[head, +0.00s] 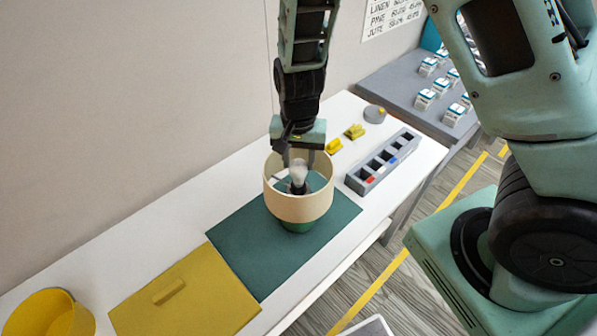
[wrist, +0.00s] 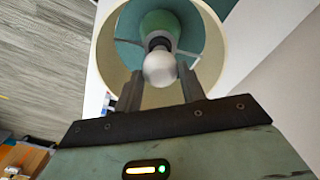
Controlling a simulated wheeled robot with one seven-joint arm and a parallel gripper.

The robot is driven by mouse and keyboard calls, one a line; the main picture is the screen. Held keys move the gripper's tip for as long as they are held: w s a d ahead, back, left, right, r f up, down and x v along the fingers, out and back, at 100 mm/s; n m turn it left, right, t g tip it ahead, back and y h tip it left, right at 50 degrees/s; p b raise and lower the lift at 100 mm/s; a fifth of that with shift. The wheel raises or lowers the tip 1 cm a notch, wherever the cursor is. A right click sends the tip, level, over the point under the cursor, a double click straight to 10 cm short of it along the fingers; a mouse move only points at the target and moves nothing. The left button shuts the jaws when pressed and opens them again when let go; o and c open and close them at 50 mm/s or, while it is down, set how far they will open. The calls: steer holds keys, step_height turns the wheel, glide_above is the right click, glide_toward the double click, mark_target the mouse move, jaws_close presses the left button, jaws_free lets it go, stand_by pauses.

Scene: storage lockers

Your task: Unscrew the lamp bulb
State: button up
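The lamp has a cream open-topped shade (head: 298,205) and a green base (head: 297,227), and stands on a dark green mat (head: 240,240). The white bulb (head: 298,170) sits upright in a black socket inside the shade. In the wrist view the bulb (wrist: 159,69) shows between my two fingers, with the socket (wrist: 158,41) behind it. My gripper (head: 298,158) is above the shade opening, pointing down, with its fingertips at the shade's mouth. The fingers are apart, with gaps on both sides of the bulb. The shade's near wall hides the lower socket in the head view.
A grey slotted tray (head: 382,162), yellow pieces (head: 354,131) and a grey round object (head: 374,114) are to the right. The wall is close behind.

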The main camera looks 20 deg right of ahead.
steer(key=n, duration=0.3)
steer(key=shift+b, duration=0.4)
steer(key=shift+c, duration=0.2)
steer(key=n, duration=0.3)
steer(key=shift+r, duration=0.1)
steer(key=shift+n, duration=1.2)
steer(key=n, duration=0.3)
steer(key=shift+n, duration=0.3)
steer(key=n, duration=0.3)
steer(key=shift+r, duration=0.2)
steer(key=n, duration=0.3)
steer(key=shift+p, duration=0.4)
